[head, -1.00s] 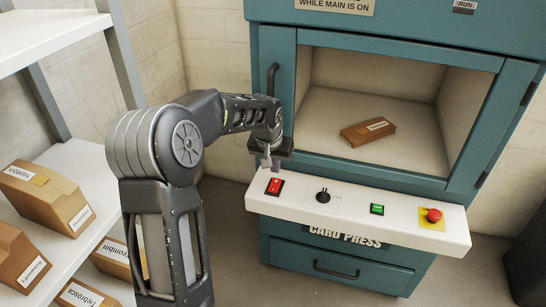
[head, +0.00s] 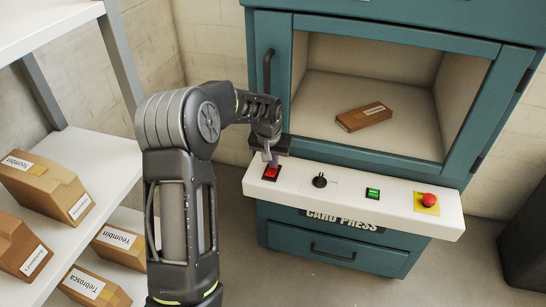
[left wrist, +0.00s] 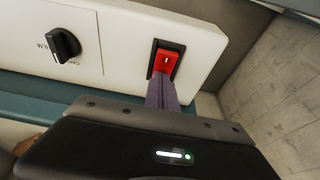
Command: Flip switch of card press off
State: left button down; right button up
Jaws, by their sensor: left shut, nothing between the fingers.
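The card press (head: 277,130) is a teal cabinet with a white control panel (head: 340,192) along its front. The red rocker switch (head: 271,173) sits at the panel's left end. In the left wrist view the red switch (left wrist: 165,60) has a black frame and a small white mark. My left gripper (head: 273,161) is shut and empty, with its fingertips at the switch. In the left wrist view its fingers (left wrist: 160,88) reach the switch's lower edge; whether they touch it I cannot tell. My right gripper is not in view.
A black knob (head: 320,181), a green button (head: 372,194) and a red stop button (head: 429,200) on yellow line the panel. A shelf (head: 95,165) with several labelled boxes stands at left.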

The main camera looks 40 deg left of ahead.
aim_at(270, 173)
pick_arm(q)
jog(key=shift+s+f, duration=0.15)
jog(key=shift+s, duration=0.05)
jog(key=shift+s+d, duration=0.3)
jog(key=shift+s, duration=0.45)
jog(key=shift+r, duration=0.6)
jog(key=p+v, duration=0.1)
jog(key=v, duration=0.1)
jog(key=p+v, duration=0.1)
jog(key=v, duration=0.1)
jog(key=shift+w+p, duration=0.2)
jog(key=shift+p, duration=0.15)
jog(key=s+v, duration=0.1)
jog(key=v, duration=0.8)
jog(key=shift+w+d+f+b, duration=0.1)
jog(key=shift+w+b, duration=0.05)
jog(key=shift+b, duration=0.15)
